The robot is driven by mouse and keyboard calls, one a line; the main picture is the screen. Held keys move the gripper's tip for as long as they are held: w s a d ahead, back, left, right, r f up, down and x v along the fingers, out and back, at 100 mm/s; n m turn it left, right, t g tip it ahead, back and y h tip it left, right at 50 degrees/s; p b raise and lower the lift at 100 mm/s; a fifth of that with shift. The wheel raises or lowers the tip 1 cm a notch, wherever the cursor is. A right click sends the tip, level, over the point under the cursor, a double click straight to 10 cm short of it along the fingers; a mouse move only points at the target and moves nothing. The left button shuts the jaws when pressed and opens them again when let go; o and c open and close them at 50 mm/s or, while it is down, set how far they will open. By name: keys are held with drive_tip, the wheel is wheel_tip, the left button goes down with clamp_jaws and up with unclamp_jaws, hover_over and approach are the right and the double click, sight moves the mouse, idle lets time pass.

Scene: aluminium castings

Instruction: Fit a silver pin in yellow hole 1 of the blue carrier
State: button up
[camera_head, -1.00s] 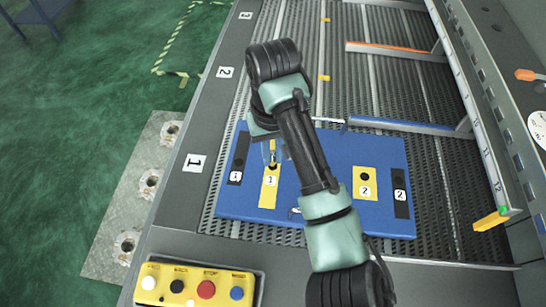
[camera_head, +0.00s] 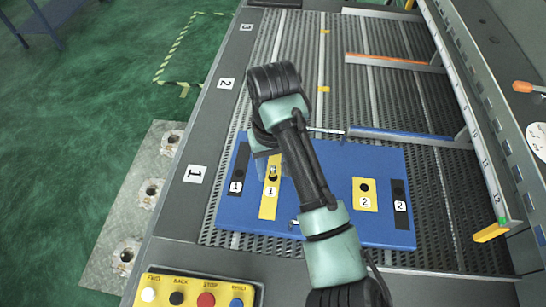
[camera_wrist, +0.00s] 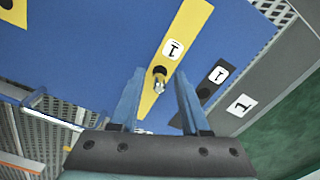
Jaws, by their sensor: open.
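The blue carrier (camera_head: 315,205) lies flat on the slatted bed. Its left yellow strip (camera_head: 268,203), marked 1, has a silver pin (camera_head: 272,171) standing at its hole. The wrist view shows this pin (camera_wrist: 159,86) at the dark round hole of the yellow strip (camera_wrist: 190,27), with its near end sticking out. My gripper (camera_wrist: 158,88) is open, with one blue finger on each side of the pin and gaps between. In the head view my arm hides most of the fingers. The yellow strip marked 2 (camera_head: 364,192) has an empty-looking dark hole.
Black strips marked 1 (camera_head: 236,182) and 2 (camera_head: 400,205) flank the yellow ones. A small silver piece (camera_head: 295,222) shows beside my arm, partly hidden. A blue bar (camera_head: 400,133) lies behind the carrier. A yellow button box (camera_head: 192,290) stands in front.

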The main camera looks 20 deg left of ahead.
sight(273, 168)
wheel_tip(273, 168, up, 12)
drive_tip(key=p, duration=0.2)
